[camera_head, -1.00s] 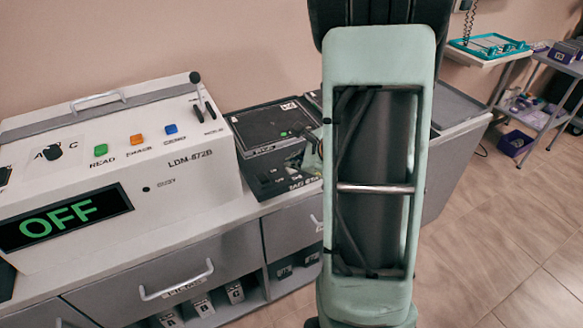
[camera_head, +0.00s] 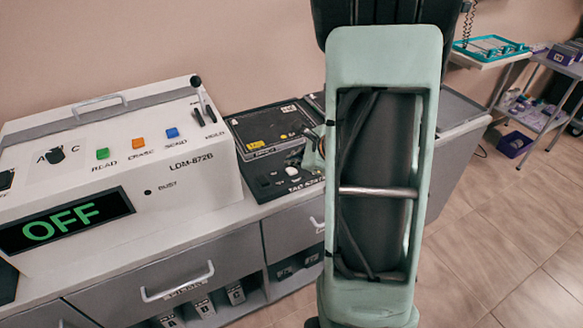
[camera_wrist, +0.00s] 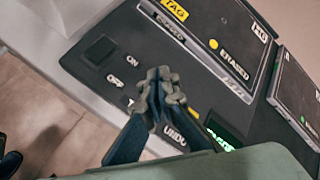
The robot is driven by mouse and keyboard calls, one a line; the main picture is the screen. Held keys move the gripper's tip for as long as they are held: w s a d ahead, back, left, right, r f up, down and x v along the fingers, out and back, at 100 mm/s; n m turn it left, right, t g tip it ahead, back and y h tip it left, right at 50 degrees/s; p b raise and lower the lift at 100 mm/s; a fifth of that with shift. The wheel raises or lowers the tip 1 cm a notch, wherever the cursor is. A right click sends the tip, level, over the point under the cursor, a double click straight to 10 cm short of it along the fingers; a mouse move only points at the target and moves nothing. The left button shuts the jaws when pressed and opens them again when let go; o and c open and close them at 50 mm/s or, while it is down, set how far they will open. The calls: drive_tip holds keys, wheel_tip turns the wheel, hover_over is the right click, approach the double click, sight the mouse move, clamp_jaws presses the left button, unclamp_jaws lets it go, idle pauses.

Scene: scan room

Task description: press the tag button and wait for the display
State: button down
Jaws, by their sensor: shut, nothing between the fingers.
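The tag station (camera_head: 262,180) is a black unit to the right of the white LDM-672B console. In the wrist view its panel (camera_wrist: 95,70) shows ON and OFF marks beside a black switch, an UNDO label and a partly hidden label starting with T. A white round button (camera_head: 292,170) shows on it in the head view. Its upper plate (camera_wrist: 185,45) carries a yellow TAG label and a yellow dot by ERASED. A small green display (camera_wrist: 222,143) is partly hidden. My gripper (camera_wrist: 160,82) is shut and empty over the panel; contact is unclear.
The white console (camera_head: 170,200) has READ, ERASE and SEND buttons, levers and a display (camera_head: 65,222) reading OFF in green. A grey drawer cabinet (camera_head: 185,270) stands below. A trolley (camera_head: 545,75) stands at the far right; the floor on the right is clear.

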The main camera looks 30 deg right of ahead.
sight(293, 171)
wheel_tip(293, 171, up, 5)
drive_tip(key=p, duration=0.3)
drive_tip(key=shift+p, duration=0.4)
idle(0.6)
